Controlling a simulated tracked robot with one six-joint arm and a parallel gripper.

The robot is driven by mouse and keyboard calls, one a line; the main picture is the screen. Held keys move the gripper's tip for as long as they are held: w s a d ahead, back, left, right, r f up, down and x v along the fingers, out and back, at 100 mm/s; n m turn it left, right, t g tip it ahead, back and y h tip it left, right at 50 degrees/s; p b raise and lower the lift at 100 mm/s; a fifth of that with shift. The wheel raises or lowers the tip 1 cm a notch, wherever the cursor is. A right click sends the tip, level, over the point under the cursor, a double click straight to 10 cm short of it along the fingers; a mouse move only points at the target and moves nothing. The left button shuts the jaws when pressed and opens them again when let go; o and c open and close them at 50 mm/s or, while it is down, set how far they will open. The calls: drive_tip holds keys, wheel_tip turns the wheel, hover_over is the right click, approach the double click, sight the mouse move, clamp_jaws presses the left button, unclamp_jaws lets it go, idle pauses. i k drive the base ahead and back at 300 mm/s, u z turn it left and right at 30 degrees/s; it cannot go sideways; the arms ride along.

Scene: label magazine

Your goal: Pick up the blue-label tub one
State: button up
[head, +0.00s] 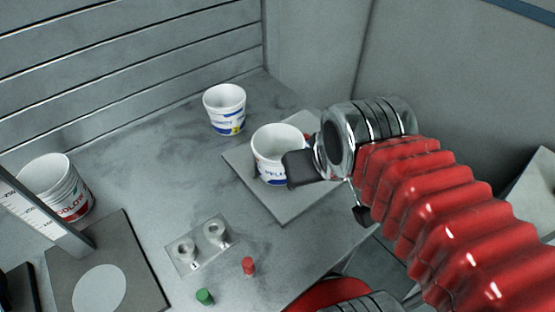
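A white tub (278,155) with a blue label stands upright on a flat grey plate (285,208) in the middle of the head view. Another white tub (225,110) with a blue and yellow label stands upright on the bench behind it, to the left. My gripper (302,168) reaches in from the right. A black finger overlaps the right front side of the tub on the plate and hides part of its label. Whether it touches the tub is unclear. The rest of the gripper is hidden, so its opening does not show.
A dark plate with a white disc (100,288), a two-socket block (203,243), a red piece (248,266) and a green piece (205,296) lie in front. The bench at left-centre is clear.

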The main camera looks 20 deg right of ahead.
sight(272, 141)
drive_tip(key=k, duration=1.5)
drive_tip(key=u, duration=1.2)
drive_tip(key=i, duration=0.95)
